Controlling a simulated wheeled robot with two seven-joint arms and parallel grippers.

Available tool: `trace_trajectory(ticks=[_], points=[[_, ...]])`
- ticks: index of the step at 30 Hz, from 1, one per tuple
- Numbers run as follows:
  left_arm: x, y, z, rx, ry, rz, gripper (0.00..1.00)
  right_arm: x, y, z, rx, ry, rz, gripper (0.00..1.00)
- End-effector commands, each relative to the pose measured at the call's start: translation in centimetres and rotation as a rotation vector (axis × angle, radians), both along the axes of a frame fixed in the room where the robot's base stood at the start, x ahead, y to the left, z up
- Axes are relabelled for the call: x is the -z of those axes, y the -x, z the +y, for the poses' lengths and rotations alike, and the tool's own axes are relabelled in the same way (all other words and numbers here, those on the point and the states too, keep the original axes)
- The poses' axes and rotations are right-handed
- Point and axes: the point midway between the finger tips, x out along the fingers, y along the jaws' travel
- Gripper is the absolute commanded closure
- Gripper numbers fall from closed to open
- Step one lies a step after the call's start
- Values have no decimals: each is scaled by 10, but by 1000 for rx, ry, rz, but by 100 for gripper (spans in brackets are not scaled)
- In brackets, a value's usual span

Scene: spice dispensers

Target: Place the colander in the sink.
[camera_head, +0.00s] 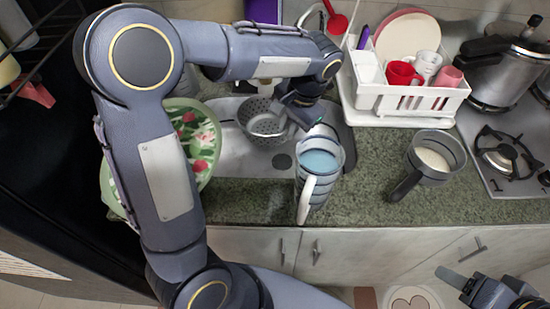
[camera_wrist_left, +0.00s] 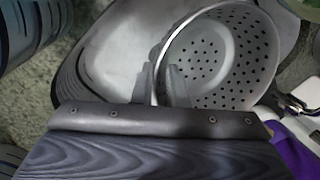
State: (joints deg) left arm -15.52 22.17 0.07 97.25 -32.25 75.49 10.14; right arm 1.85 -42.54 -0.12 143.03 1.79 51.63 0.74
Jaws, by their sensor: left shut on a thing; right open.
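The grey metal colander (camera_head: 257,122) with many small holes is over the sink (camera_head: 232,158) in the head view. My left gripper (camera_head: 288,115) is shut on its right rim. In the left wrist view, the fingers (camera_wrist_left: 165,85) pinch the near rim of the colander (camera_wrist_left: 225,55), with the sink basin (camera_wrist_left: 115,60) beside and below it. The colander looks empty; I cannot tell whether it touches the sink floor. My right gripper (camera_head: 455,280) is open and empty at the lower right, in front of the cabinets.
A striped pitcher with blue contents (camera_head: 319,165) stands close to the sink's right front. A grey-handled pot (camera_head: 432,158) is further right. A white dish rack (camera_head: 408,92) stands behind. A green floral bowl (camera_head: 196,135) is at the left, partly behind my arm.

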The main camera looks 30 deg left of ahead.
Motion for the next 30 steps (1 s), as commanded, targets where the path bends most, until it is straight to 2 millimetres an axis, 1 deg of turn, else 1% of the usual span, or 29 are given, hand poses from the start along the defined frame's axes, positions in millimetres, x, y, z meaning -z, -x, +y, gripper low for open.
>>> trace_trajectory(ticks=[1,3,6,11,14,22,24,28,30], points=[[17,0,0,0,0,1,100,13,0,0,0,0,0,45],[30,0,0,0,0,1,100,21,0,0,0,0,0,45],[49,1,0,-1,0,2,100,31,0,0,0,0,0,45],[71,1,0,0,2,2,100,45,0,0,0,0,0,45],[80,1,0,1,2,2,100,47,0,0,0,0,0,45],[127,2,0,0,1,5,100,49,0,0,0,0,0,45],[135,2,0,0,1,5,100,49,0,0,0,0,0,45],[143,1,0,0,2,2,100,49,0,0,0,0,0,45],[151,1,0,0,1,4,100,50,0,0,0,0,0,45]])
